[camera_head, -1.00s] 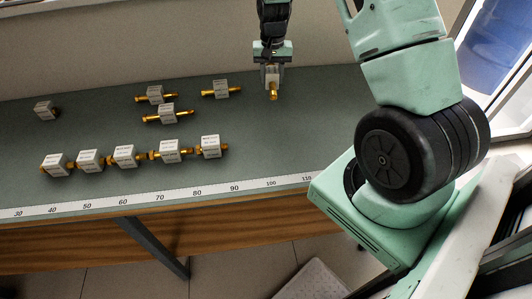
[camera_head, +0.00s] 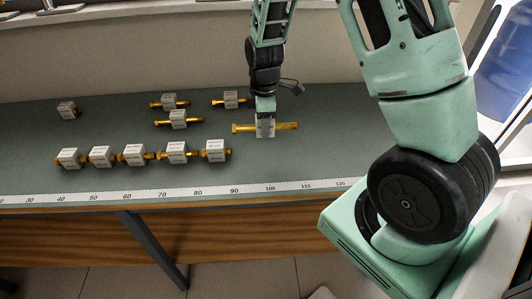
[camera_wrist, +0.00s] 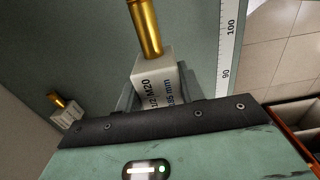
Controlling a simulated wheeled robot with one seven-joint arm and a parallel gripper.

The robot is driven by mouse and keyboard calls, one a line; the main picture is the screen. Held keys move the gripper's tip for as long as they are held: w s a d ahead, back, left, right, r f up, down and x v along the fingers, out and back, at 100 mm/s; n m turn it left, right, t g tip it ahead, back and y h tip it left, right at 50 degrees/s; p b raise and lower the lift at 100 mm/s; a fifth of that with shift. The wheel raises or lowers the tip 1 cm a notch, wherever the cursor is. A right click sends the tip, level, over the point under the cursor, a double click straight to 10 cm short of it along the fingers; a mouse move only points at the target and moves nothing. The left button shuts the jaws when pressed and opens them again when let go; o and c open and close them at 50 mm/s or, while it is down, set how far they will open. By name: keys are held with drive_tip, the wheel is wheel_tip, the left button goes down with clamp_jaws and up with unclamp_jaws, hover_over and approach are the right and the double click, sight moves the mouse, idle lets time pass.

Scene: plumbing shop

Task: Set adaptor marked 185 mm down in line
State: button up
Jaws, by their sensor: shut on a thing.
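My gripper (camera_head: 265,118) is shut on a long brass adaptor (camera_head: 286,127) with a white block label round its middle. In the head view the adaptor lies crosswise, parallel to the table's front edge, to the right of the front row. It seems to be held above the bench; the exact gap cannot be told. In the wrist view its brass end (camera_wrist: 146,28) sticks out and the label (camera_wrist: 156,78) reads "M20" and what looks like "185 mm". The front row holds several shorter labelled adaptors, the rightmost (camera_head: 215,150) nearest my gripper.
A ruler strip (camera_head: 200,192) runs along the bench's front edge. The green bench top (camera_head: 330,150) is clear right of the row.

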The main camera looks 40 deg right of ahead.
sight(265, 155)
wheel_tip(265, 155, down, 9)
drive_tip(key=shift+r+p, duration=0.2)
drive_tip(key=shift+p, duration=0.5)
drive_tip(key=shift+f, duration=0.15)
drive_tip(key=o, duration=1.1)
wheel_tip(265, 155, up, 12)
drive_tip(key=shift+r+b, duration=0.1)
drive_tip(key=shift+b, duration=1.1)
drive_tip(key=s+a+r, duration=0.2)
drive_tip(key=a, duration=0.4)
drive_tip(key=s+a+r, duration=0.2)
drive_tip(key=a, duration=0.3)
drive_tip(key=s+a+r+m, duration=0.1)
drive_tip(key=s+a+r, duration=0.1)
drive_tip(key=s+a, duration=0.4)
drive_tip(key=s+a+r+m, duration=0.2)
drive_tip(key=s+a, duration=0.5)
drive_tip(key=s, duration=0.7)
drive_tip(key=shift+s+a+r+y, duration=0.2)
drive_tip(key=shift+r+y, duration=0.1)
drive_tip(key=shift+r, duration=0.5)
